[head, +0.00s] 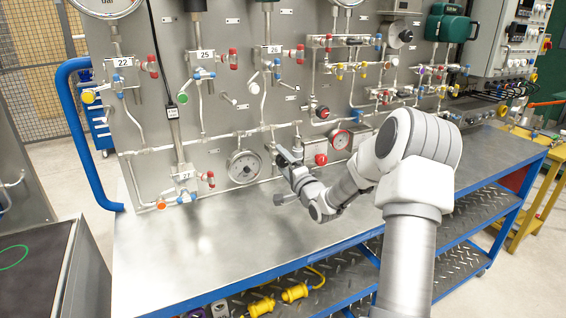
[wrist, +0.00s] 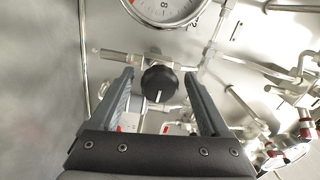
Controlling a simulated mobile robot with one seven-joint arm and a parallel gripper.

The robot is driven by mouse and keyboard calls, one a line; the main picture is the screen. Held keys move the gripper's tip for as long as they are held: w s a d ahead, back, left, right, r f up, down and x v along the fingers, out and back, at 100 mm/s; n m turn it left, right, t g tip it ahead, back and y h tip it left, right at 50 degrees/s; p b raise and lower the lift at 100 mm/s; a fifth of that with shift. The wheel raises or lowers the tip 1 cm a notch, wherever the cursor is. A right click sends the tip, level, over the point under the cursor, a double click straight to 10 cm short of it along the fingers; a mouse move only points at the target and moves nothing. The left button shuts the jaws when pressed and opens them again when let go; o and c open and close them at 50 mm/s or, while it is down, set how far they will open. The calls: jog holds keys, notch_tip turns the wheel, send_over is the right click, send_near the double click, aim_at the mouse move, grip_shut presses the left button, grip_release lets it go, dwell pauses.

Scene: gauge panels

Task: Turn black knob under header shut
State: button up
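In the wrist view a round black knob (wrist: 159,83) with a white pointer line sits on a small valve body on the metal panel. The line points nearly straight down in that picture. My gripper (wrist: 159,74) is open, with one finger on each side of the knob. Gaps show between the fingers and the knob. In the head view my gripper (head: 285,164) is close to the panel, right of a round dial gauge (head: 244,167). I cannot make out the black knob there; the gripper appears to cover it. A horizontal header pipe (head: 225,136) runs above.
Thin pipes and small coloured valves crowd the panel. The metal bench top (head: 190,250) below is clear. A blue rail (head: 75,130) stands at the left.

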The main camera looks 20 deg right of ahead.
jog(key=s+f, duration=0.1)
jog(key=s, duration=1.6)
jog(key=shift+s+d+f, duration=0.15)
jog(key=shift+s+d, duration=0.05)
jog(key=shift+d, duration=0.1)
